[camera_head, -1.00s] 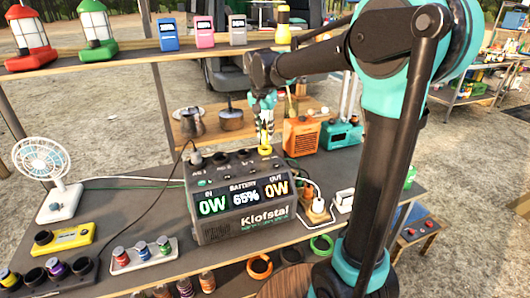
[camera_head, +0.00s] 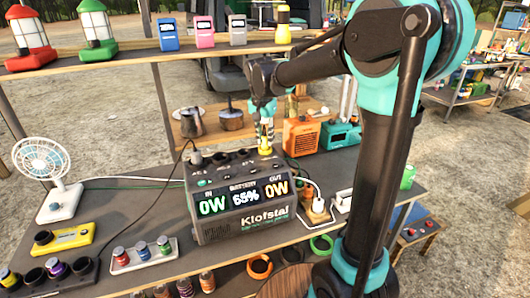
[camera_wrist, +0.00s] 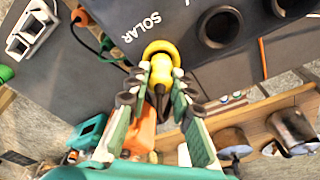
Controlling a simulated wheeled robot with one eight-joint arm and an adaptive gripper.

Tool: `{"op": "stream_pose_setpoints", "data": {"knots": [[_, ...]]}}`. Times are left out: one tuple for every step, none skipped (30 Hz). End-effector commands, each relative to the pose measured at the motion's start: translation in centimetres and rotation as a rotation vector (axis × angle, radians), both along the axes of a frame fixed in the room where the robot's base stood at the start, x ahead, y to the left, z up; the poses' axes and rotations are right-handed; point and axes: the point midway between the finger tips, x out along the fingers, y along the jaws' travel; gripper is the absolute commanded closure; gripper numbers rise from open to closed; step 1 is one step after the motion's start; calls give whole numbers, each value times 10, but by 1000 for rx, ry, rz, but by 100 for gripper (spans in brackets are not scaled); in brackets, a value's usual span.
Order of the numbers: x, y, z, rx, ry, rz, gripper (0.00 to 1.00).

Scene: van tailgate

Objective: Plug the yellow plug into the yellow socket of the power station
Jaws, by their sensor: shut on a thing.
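The power station (camera_head: 235,222) is a dark box on the table, its front display lit with 0W, 65% and 0W. My gripper (camera_head: 265,143) is above its right top side, shut on the yellow plug (camera_head: 265,150). In the wrist view my gripper (camera_wrist: 164,75) points at the station's top, with the yellow plug (camera_wrist: 174,59) between its fingertips and a dark cable trailing back. The yellow socket ring (camera_wrist: 158,46) shows beside the word SOLAR. The plug's front overlaps this ring; I cannot tell how deep it is inside.
Dark round sockets (camera_wrist: 220,27) lie beside the yellow one. A white plug (camera_head: 318,203) on a block stands right of the station. An orange box (camera_head: 300,137) and a teal box (camera_head: 340,134) stand behind. A shelf (camera_head: 130,50) crosses above; a fan (camera_head: 42,160) stands left.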

Motion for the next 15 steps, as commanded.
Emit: {"op": "stream_pose_setpoints", "data": {"knots": [[0,0,-2,0,0,0,100],[0,0,-2,0,0,0,100],[0,0,-4,0,0,0,100],[0,0,-4,0,0,0,100],[0,0,-5,0,0,0,100],[0,0,-5,0,0,0,100],[0,0,-6,0,0,0,100],[0,0,-6,0,0,0,100],[0,0,-6,0,0,0,100],[0,0,-6,0,0,0,100],[0,0,-6,0,0,0,100],[0,0,-6,0,0,0,100],[0,0,-6,0,0,0,100],[0,0,-6,0,0,0,77],[0,0,-6,0,0,0,72]]}}
